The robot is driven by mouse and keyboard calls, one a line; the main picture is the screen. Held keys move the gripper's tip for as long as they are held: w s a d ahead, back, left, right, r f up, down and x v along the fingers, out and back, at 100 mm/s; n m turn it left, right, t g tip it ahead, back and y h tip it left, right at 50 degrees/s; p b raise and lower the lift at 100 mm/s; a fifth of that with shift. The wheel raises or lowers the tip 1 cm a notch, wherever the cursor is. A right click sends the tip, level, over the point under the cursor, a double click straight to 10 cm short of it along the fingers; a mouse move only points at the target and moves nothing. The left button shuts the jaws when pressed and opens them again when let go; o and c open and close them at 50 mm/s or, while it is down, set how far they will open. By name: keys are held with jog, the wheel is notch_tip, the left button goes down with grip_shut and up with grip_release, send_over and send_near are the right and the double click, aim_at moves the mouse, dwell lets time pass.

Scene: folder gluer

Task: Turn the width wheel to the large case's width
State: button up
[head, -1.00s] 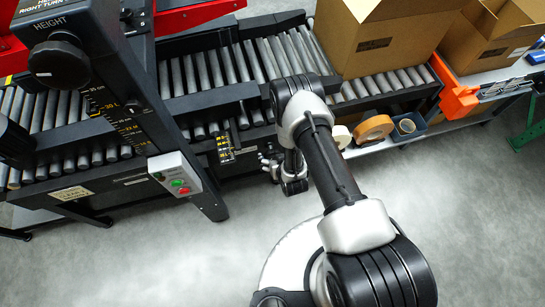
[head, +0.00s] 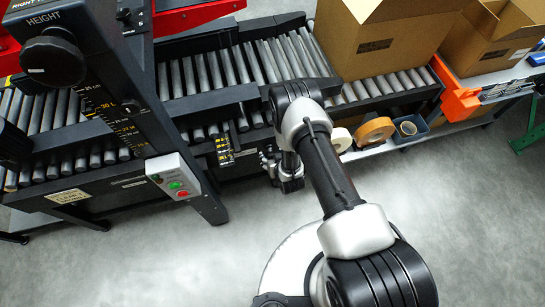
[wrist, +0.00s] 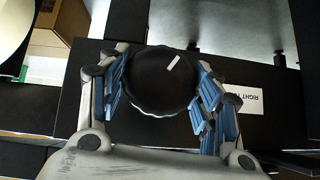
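The width wheel (wrist: 160,82) is a round black knob with a ribbed rim and a white mark, which points to the upper right in the wrist view. My gripper (wrist: 162,88) has its blue-padded fingers on both sides of the wheel, and they appear to touch its rim. In the head view my gripper (head: 270,160) is low at the machine's front side, and the wheel is hidden there. A black scale plate with yellow marks (head: 224,149) hangs just left of my gripper; its small letters are hard to read.
A black post carries the height knob (head: 53,60) and a control box with green and red buttons (head: 173,177). Open cardboard boxes (head: 385,45) stand on the roller conveyor. Tape rolls (head: 374,131) lie on a low shelf at right. The grey floor in front is clear.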

jog(key=c, duration=0.4)
jog(key=m+y, duration=0.2)
jog(key=y, duration=0.1)
jog(key=shift+d+g+y, duration=0.2)
jog(key=shift+g+y, duration=0.1)
jog(key=shift+g, duration=0.1)
jog(key=shift+f+m+y, duration=0.1)
jog(key=shift+m+y, duration=0.9)
jog(key=shift+y, duration=0.7)
jog(key=o, duration=1.1)
jog(key=shift+a, duration=0.1)
jog(key=shift+c, duration=0.2)
